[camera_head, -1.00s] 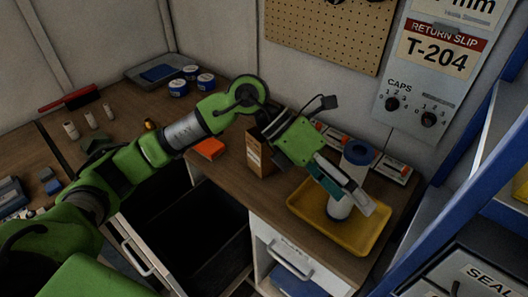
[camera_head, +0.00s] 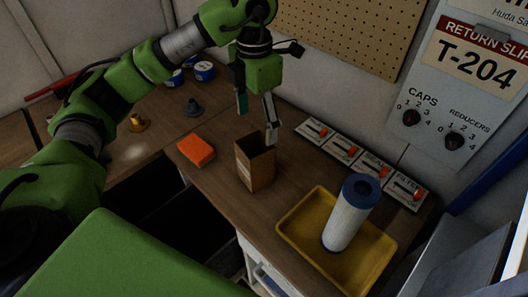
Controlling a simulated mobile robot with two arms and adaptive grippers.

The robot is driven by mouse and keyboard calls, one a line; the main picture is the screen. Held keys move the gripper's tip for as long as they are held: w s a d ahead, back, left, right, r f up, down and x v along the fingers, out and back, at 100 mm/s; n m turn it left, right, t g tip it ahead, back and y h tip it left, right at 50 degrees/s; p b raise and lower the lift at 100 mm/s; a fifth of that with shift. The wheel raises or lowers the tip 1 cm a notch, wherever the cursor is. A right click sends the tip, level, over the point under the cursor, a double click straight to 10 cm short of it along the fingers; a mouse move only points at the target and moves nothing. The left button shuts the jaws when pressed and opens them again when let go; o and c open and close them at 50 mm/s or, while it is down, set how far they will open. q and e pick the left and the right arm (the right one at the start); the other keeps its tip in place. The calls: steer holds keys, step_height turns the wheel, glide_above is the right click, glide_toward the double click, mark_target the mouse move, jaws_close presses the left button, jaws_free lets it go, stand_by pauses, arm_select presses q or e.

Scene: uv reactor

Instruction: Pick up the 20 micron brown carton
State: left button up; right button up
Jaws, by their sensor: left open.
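An open brown carton (camera_head: 256,168) stands upright on the wooden worktop, left of the yellow tray. Its printed label cannot be read here. My left gripper (camera_head: 257,121) points down above and just behind the carton, its fingers spread apart. One finger reaches down close to the carton's back right edge; whether it touches I cannot tell. Nothing is held between the fingers. My right gripper is not in this view.
A white filter cartridge with a blue cap (camera_head: 350,212) stands in the yellow tray (camera_head: 292,228). A row of red switches (camera_head: 359,163) lies behind. An orange block (camera_head: 196,150) is left of the carton. An open drawer is below the worktop's front edge.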

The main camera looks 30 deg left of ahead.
arm_select(q)
step_height(320, 180, down, 7)
steer(key=s+p, duration=0.2)
steer(key=p, duration=0.3)
glide_above(255, 156)
steer(key=s+d, duration=0.2)
steer(key=s, duration=0.2)
steer(key=f, duration=0.5)
steer(key=shift+w+f, duration=0.25)
steer(key=shift+f, duration=0.3)
steer(key=c, duration=1.1)
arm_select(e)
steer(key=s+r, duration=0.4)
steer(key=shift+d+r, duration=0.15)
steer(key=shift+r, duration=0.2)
